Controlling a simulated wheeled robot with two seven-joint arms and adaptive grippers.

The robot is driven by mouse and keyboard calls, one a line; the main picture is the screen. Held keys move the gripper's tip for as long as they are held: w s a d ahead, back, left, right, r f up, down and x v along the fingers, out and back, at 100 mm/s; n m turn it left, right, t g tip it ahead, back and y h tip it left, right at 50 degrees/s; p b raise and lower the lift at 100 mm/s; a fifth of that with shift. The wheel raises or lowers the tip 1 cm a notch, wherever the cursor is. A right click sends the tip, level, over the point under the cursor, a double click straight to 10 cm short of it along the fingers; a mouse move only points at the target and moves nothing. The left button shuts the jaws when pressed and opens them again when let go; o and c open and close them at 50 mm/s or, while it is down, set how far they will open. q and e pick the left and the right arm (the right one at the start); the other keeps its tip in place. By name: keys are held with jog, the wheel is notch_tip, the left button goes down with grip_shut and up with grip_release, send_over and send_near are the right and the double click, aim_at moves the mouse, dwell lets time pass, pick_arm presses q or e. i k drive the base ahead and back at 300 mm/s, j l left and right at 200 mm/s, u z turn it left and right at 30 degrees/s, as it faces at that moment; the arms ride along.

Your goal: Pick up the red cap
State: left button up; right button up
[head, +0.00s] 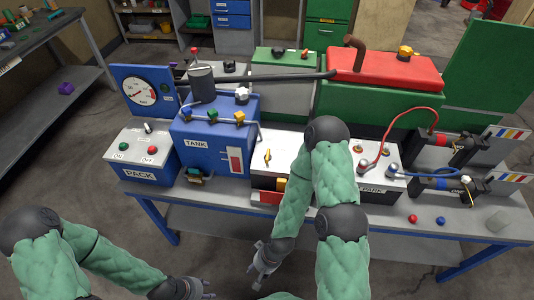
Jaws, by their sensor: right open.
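A small red cap (413,218) lies on the front right part of the grey-topped bench, beside a small blue cap (440,221). My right gripper (259,268) hangs in front of the bench's front edge, well to the left of the red cap and apart from it. It is open, with nothing seen in it. My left gripper (208,291) is low at the bottom edge of the picture, in front of the bench. Its fingers are small and partly cut off, so I cannot tell its opening.
A blue tank box (215,140) and a pack box (140,157) fill the bench's left. Bare bench top surrounds the caps.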

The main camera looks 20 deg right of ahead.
aim_at(413, 219)
jog(key=z, duration=2.45)
